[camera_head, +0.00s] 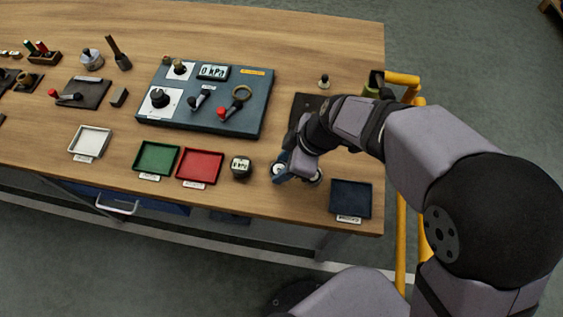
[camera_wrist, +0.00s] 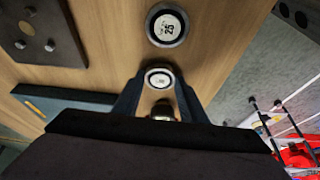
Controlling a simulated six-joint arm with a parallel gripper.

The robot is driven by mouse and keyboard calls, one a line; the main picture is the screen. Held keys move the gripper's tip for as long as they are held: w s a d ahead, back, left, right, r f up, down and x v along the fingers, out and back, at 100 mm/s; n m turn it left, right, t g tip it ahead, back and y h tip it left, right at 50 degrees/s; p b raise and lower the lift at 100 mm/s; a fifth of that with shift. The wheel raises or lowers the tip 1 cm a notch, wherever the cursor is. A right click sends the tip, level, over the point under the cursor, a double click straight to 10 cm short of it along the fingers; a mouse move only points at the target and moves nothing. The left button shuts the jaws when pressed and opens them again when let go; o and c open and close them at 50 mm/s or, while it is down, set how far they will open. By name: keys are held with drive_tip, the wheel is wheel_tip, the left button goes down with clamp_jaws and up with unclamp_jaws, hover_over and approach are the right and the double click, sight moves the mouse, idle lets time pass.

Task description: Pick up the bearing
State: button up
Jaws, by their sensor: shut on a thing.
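The bearing (camera_wrist: 159,76), a small round silver-rimmed piece with a pale face, is between the two fingers of my gripper (camera_wrist: 159,84) in the wrist view. My gripper is shut on it. In the head view my gripper (camera_head: 281,166) is low over the right part of the wooden bench, and the bearing there is partly hidden by the fingers. I cannot tell whether the bearing touches the bench. A second, larger round piece marked 25 (camera_wrist: 168,26) lies just beyond the fingers in the wrist view, apart from them.
A dark blue tray (camera_head: 351,199) stands to the right at the bench corner. A blue instrument panel (camera_head: 205,100) is behind. A yellow rail (camera_head: 402,225) stands right.

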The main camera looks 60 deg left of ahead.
wheel_tip(320, 180, up, 10)
drive_tip(key=b, duration=0.1)
drive_tip(key=w+a+r+m+t+y, duration=0.1)
drive_tip(key=w+a+r+m+t, duration=0.25)
drive_tip(key=w+m, duration=0.45)
drive_tip(key=w+d+r+m+t+h, duration=0.2)
drive_tip(key=w+d+r+m, duration=0.1)
drive_tip(key=w+m, duration=0.65)
drive_tip(key=w+d+r+m+t+h, duration=0.15)
drive_tip(key=w+m, duration=0.45)
drive_tip(key=w, duration=0.6)
drive_tip(key=w+d+f+m+b, duration=0.1)
drive_tip(key=w+d+f, duration=0.1)
drive_tip(key=d+f, duration=0.35)
drive_tip(key=w+d+f+m+b, duration=0.1)
drive_tip(key=w+d+f, duration=0.15)
drive_tip(key=d, duration=0.65)
drive_tip(key=w+d+f+m+b, duration=0.1)
drive_tip(key=w+d+f, duration=0.15)
drive_tip(key=d, duration=0.45)
drive_tip(key=s+d+f+b, duration=0.1)
drive_tip(key=s+d+f, duration=0.1)
drive_tip(key=d+f, duration=0.4)
drive_tip(key=s+d+f+b, duration=0.2)
drive_tip(key=d+f, duration=0.4)
drive_tip(key=d, duration=0.9)
drive_tip(key=shift+s+d+f+t+h, duration=0.2)
drive_tip(key=shift+s+t+h, duration=0.15)
drive_tip(key=shift+s, duration=0.15)
drive_tip(key=shift+a, duration=0.1)
